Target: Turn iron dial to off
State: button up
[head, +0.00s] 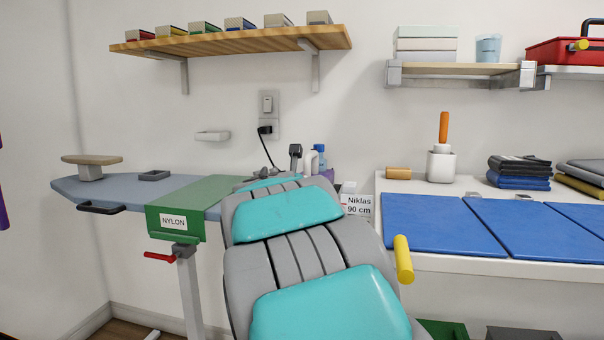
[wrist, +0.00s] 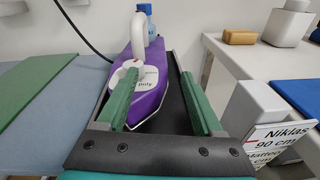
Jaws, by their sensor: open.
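The iron (wrist: 150,90) is purple with a white handle (wrist: 138,35) and lies on a dark rest (wrist: 174,112) in the wrist view. A white rounded part (wrist: 124,70), seemingly the dial, shows on its top beside a white patch reading "poly". Which setting is selected cannot be told. My gripper (wrist: 158,78) is open, with green fingers. The left finger overlaps the edge of the white part; contact cannot be told. The right finger is over the dark rest, right of the iron. In the head view my arm hides most of the iron; a little purple (head: 327,174) shows.
The blue-grey ironing board (head: 125,191) carries a green cloth labelled NYLON (head: 174,222). A black cord (head: 264,150) hangs from the wall outlet. A blue-capped bottle (head: 319,158) stands behind the iron. A name sign (wrist: 285,130) is close right of my gripper, beside the white table (head: 460,266).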

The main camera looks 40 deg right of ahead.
jog(key=shift+w+a+f+g, duration=0.3)
jog(key=shift+w+a, duration=0.15)
jog(key=shift+w, duration=0.2)
jog(key=shift+w+a+f+m+g+h+p, duration=0.2)
jog(key=shift+w+a+g+h+p, duration=0.1)
jog(key=shift+w+a+h+p, duration=0.15)
jog(key=shift+w+a+f+m+g+h+p, duration=0.1)
jog(key=shift+w+a+m+g+h+p, duration=0.1)
jog(key=shift+w+a+g+h+p, duration=0.25)
jog(key=shift+w+a+g+h, duration=0.15)
jog(key=shift+a+h, duration=0.2)
jog(key=shift+a, duration=0.15)
jog(key=shift+w+a+g+h, duration=0.1)
jog(key=shift+w+a+h, duration=0.05)
jog(key=shift+a+h, duration=0.3)
jog(key=shift+p+x, duration=0.7)
jog(key=shift+x, duration=3.15)
grip_shut()
